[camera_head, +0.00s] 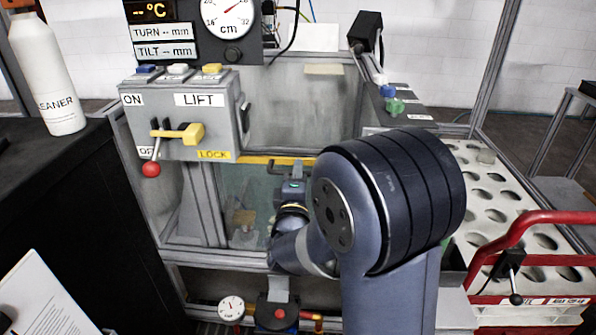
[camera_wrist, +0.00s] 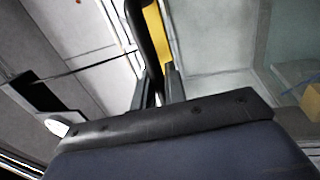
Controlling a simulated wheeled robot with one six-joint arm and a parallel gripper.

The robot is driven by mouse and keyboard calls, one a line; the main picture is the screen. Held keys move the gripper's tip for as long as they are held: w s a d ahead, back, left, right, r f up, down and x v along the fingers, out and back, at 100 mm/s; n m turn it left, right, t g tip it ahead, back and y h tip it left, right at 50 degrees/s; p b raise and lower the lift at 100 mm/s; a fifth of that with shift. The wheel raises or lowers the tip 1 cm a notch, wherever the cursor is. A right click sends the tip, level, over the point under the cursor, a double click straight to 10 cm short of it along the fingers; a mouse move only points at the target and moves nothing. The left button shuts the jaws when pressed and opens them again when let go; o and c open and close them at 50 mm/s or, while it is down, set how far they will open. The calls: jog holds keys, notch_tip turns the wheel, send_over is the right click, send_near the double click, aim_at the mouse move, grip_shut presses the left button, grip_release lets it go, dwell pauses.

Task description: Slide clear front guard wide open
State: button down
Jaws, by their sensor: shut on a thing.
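The clear front guard (camera_head: 238,188) is a greenish see-through panel in the front of the machine frame, with a yellow strip (camera_head: 262,160) along its top edge. A dark bar handle (camera_wrist: 147,45) runs up beside the yellow strip (camera_wrist: 158,38) in the wrist view. My gripper (camera_wrist: 157,88) has its two dark fingers on either side of the handle and is shut on it. In the head view my gripper (camera_head: 291,177) is at the top edge of the guard; my arm hides the right part of the panel and the fingertips are hard to make out.
A grey control box (camera_head: 190,118) with a LIFT label and a red-knobbed lever (camera_head: 152,168) stands upper left. A white tray with round holes (camera_head: 478,212) and a red rail (camera_head: 520,226) lie right. A white bottle (camera_head: 47,70) stands on a black cabinet (camera_head: 85,190) at left.

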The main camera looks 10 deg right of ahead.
notch_tip(320, 180, down, 30)
jog(key=b, duration=2.2)
jog(key=shift+r+b, duration=0.15)
jog(key=shift+b, duration=0.25)
jog(key=c, duration=1.5)
grip_release()
jog(key=shift+r, duration=0.1)
jog(key=shift+c, duration=0.2)
jog(key=shift+s, duration=0.1)
jog(key=p+v, duration=0.1)
jog(key=v, duration=0.9)
jog(key=shift+s+a, duration=0.2)
jog(key=shift+s, duration=0.15)
jog(key=shift+w+d, duration=0.1)
jog(key=shift+w, duration=0.05)
